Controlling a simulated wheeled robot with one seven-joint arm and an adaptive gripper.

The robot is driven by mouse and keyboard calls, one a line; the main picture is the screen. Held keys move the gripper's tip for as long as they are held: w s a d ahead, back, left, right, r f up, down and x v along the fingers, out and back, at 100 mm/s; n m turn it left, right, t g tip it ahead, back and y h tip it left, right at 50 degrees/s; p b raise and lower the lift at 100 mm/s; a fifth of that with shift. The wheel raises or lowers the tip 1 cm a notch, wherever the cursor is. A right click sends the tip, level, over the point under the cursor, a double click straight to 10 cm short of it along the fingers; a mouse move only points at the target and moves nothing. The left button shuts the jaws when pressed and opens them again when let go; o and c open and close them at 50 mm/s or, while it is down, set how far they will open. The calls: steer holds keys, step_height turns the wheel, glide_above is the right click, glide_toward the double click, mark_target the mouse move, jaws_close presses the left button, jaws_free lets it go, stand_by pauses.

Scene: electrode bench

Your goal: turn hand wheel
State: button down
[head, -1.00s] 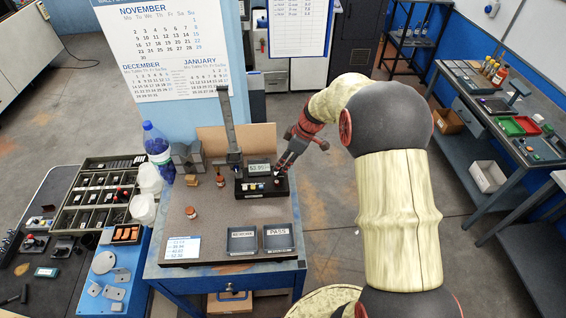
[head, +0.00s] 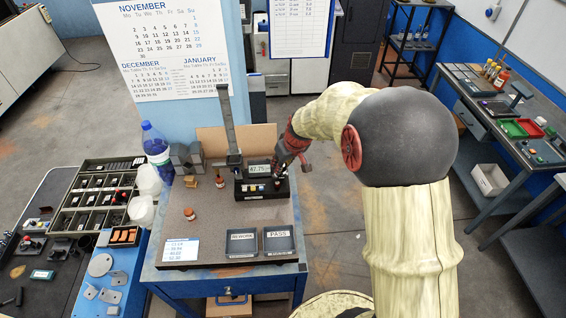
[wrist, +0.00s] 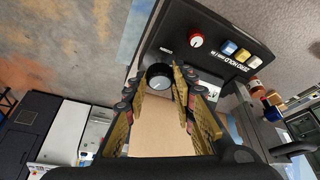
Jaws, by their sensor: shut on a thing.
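The hand wheel (wrist: 160,75), a black round knob with a grey face, sticks out from the side of the black gauge box (head: 262,188) in the wrist view. My gripper (wrist: 158,83) has a finger on each side of the wheel and is shut on it. In the head view my gripper (head: 281,172) is at the right end of the gauge box and hides the wheel. The box's display reads about 47.75. The wrist view shows the box top with a red-and-white knob (wrist: 196,41) and several coloured buttons.
The gauge stand's tall column (head: 230,125) rises left of the box. Two dark trays (head: 278,252), one marked PASS, lie at the bench front. Small brown bottles and a water bottle (head: 156,150) stand to the left. Floor right of the bench is clear.

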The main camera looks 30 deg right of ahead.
steer(key=m+h+p, duration=0.1)
steer(key=m, duration=0.2)
steer(key=shift+a+r, duration=0.1)
steer(key=shift+a, duration=0.05)
steer(key=shift+w+a+f+m+h+b, duration=0.15)
steer(key=shift+m+h+b, duration=0.35)
steer(key=shift+m, duration=0.5)
steer(key=m+b, duration=0.1)
steer(key=b, duration=0.1)
steer(key=m+h+b, duration=0.1)
steer(key=b, duration=0.1)
steer(key=shift+f+m+g+b, duration=0.25)
steer(key=shift+m+g+b, duration=0.05)
steer(key=shift+m+g, duration=0.1)
steer(key=m+h+b, duration=0.1)
steer(key=m+b, duration=0.2)
steer(key=b, duration=0.1)
steer(key=shift+r+g+b, duration=0.2)
steer(key=shift+g+b, duration=0.1)
steer(key=shift+g, duration=0.1)
steer(key=shift+m, duration=0.3)
steer(key=c, duration=1.5)
jaws_free()
steer(key=shift+a+r, duration=0.1)
steer(key=shift+r, duration=0.1)
steer(key=shift+v, duration=3.85)
